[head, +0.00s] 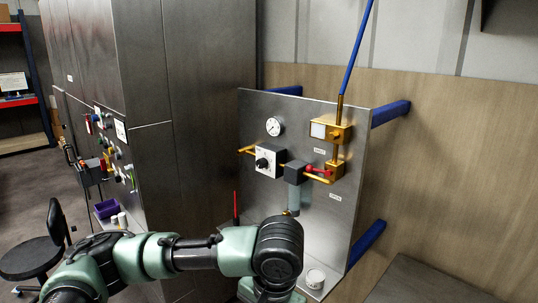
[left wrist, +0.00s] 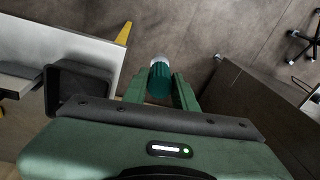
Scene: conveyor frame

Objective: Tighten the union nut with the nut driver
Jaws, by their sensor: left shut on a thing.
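My left gripper (left wrist: 160,84) is shut on a dark green ribbed cylinder with a pale end (left wrist: 160,80), which looks like the nut driver's handle. The rest of the tool is hidden. In the head view my left arm reaches in from the lower left, and its wrist hides most of the gripper. The grey panel (head: 335,225) carries brass piping, with a brass block (head: 332,133) at upper right and a clear bowl (head: 293,200) below a dark body. I cannot tell which brass fitting is the union nut. My right gripper is not in view.
A white cup (head: 315,278) stands at the panel's foot, right of my wrist. A red rod (head: 236,209) stands upright behind my forearm. A black bin (left wrist: 80,85) lies left of the gripper in the left wrist view. Blue frame bars (head: 390,112) stick out behind the panel.

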